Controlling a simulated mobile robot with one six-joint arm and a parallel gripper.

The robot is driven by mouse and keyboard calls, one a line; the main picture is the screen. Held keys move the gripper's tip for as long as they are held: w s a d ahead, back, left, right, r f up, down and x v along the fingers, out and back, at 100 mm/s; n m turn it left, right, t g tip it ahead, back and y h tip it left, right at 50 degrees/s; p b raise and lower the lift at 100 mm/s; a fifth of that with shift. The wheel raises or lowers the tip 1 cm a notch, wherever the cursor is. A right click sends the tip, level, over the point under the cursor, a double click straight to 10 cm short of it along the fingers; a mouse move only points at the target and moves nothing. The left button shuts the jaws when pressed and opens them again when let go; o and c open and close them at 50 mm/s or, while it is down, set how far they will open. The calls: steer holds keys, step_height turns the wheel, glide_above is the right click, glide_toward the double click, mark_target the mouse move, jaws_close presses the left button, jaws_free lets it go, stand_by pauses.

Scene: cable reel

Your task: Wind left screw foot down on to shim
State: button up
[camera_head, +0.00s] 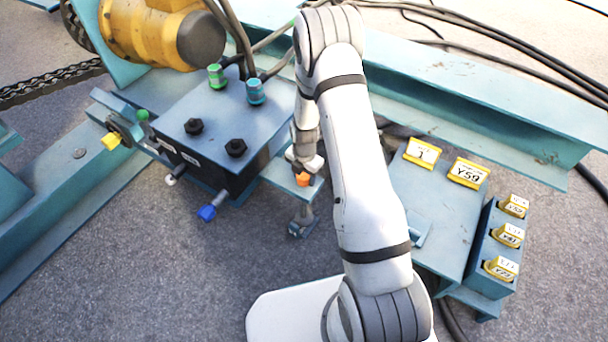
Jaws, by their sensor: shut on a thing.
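My gripper (305,162) points down at the right end of the blue-black block. It is shut on the orange head (303,180) of a screw foot, which sticks out just below the fingers. The screw's grey stem (304,211) runs down below a light-blue bracket plate (285,178). At its bottom is a small grey-blue piece (300,229) near the floor. I cannot tell whether that piece is the foot pad, the shim or both, nor whether there is a gap between them.
The block (215,125) carries green and blue caps, black bolts, and a blue-tipped lever (207,213). A yellow motor (165,32) stands behind. A plate (432,210) with yellow labelled tags and a tag rack (493,250) stand right. Cables (500,45) cross the back beam.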

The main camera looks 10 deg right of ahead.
mark_target(304, 174)
steer(key=m+p, duration=0.1)
steer(key=m, duration=0.5)
steer(key=shift+m, duration=0.3)
steer(key=m+p, duration=0.1)
steer(key=m, duration=0.5)
steer(key=m+p, duration=0.1)
steer(key=m, duration=0.6)
steer(key=shift+m, duration=0.3)
steer(key=m, duration=0.6)
steer(key=shift+m, duration=0.4)
steer(key=o, duration=0.9)
steer(key=shift+r+p, duration=1.5)
steer(key=shift+r, duration=2.4)
